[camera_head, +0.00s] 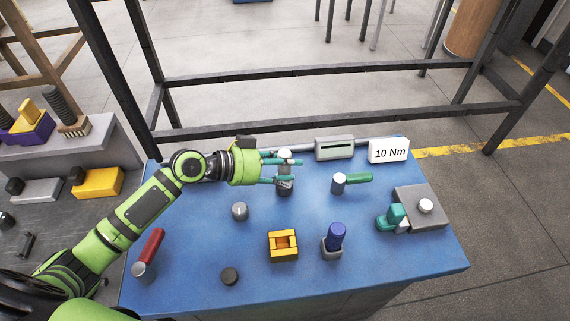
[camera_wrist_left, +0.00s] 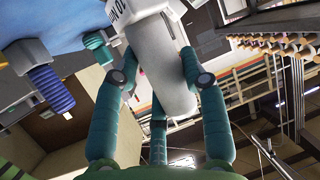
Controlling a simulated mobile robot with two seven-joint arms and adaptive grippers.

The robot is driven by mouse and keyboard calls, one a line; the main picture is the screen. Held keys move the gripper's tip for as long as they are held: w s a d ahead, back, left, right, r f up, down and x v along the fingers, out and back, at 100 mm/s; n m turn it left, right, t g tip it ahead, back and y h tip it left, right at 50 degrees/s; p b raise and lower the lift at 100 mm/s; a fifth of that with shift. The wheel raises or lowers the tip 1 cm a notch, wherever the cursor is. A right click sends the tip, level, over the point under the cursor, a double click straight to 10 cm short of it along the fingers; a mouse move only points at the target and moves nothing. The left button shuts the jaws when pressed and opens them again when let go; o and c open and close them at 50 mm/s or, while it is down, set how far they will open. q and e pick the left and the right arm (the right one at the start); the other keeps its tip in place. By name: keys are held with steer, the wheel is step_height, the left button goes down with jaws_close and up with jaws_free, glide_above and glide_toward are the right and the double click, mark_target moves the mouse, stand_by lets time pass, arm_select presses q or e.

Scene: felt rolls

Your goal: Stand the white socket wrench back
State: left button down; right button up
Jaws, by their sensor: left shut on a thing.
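The white socket wrench (camera_head: 285,155) is between the teal fingers of my left gripper (camera_head: 290,170), near the back edge of the blue table. The gripper is shut on it. In the left wrist view the pale wrench (camera_wrist_left: 160,70) shows as a thick cylinder between the fingers of my left gripper (camera_wrist_left: 160,80). Whether its lower end touches the table cannot be told. My right gripper is not in view.
On the blue table (camera_head: 190,280) stand a blue-handled tool (camera_head: 336,232), a yellow block (camera_head: 283,245) and a grey plate (camera_head: 425,222) with a teal piece. A green-handled tool (camera_head: 357,178) and a red-handled tool (camera_head: 152,245) lie down. A "10 Nm" sign (camera_head: 389,151) stands behind.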

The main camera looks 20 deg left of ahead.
arm_select(q)
steer(key=shift+f+b, duration=0.5)
steer(key=shift+b, duration=0.05)
stand_by(0.6)
steer(key=c, duration=0.6)
jaws_free()
steer(key=shift+c, duration=1.1)
steer(key=v, duration=1.2)
steer(key=shift+f, duration=0.1)
